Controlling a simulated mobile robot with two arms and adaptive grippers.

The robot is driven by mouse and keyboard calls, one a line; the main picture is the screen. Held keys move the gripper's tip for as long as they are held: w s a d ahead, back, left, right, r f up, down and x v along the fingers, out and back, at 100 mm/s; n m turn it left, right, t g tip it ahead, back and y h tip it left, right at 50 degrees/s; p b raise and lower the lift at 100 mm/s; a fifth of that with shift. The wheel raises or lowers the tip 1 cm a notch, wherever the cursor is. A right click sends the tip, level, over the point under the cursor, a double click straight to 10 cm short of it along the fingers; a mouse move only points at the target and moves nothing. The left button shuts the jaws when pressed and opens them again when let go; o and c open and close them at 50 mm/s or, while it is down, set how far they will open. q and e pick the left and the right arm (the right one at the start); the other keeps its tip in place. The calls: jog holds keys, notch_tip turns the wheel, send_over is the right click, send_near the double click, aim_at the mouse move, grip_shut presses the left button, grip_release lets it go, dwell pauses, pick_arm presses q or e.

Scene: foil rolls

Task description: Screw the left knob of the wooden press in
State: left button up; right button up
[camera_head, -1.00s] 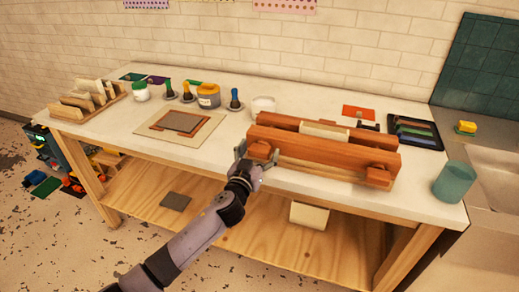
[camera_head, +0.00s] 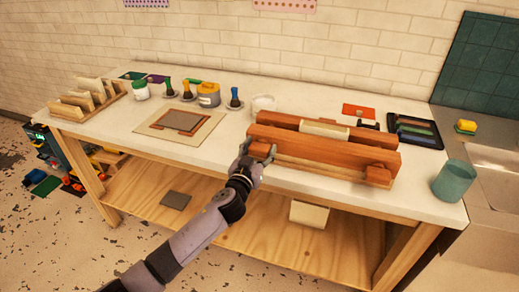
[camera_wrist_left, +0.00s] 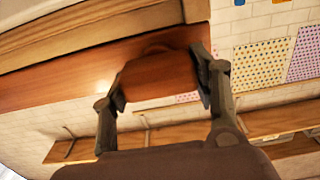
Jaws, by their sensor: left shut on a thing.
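The wooden press (camera_head: 325,148) stands on the white worktop, right of centre, with a pale block (camera_head: 324,130) between its reddish-brown beams. Its left knob (camera_wrist_left: 160,76) is a reddish-brown wooden piece on the front beam. My left gripper (camera_head: 257,155) is at the left knob, with its two fingers on opposite sides of it, shut on it. In the left wrist view the fingers (camera_wrist_left: 158,85) look rolled relative to the beam. The right knob (camera_head: 379,174) is free. My right gripper is not in view.
A teal cup (camera_head: 454,181) stands at the worktop's right corner, and a black tray (camera_head: 415,131) lies behind it. A grey plate on a tan board (camera_head: 178,126), several glue bottles and jars, and a wooden rack (camera_head: 88,101) occupy the left and back. The front edge left of the press is clear.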

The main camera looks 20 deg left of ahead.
pick_arm(q)
jog(key=shift+c, duration=0.9)
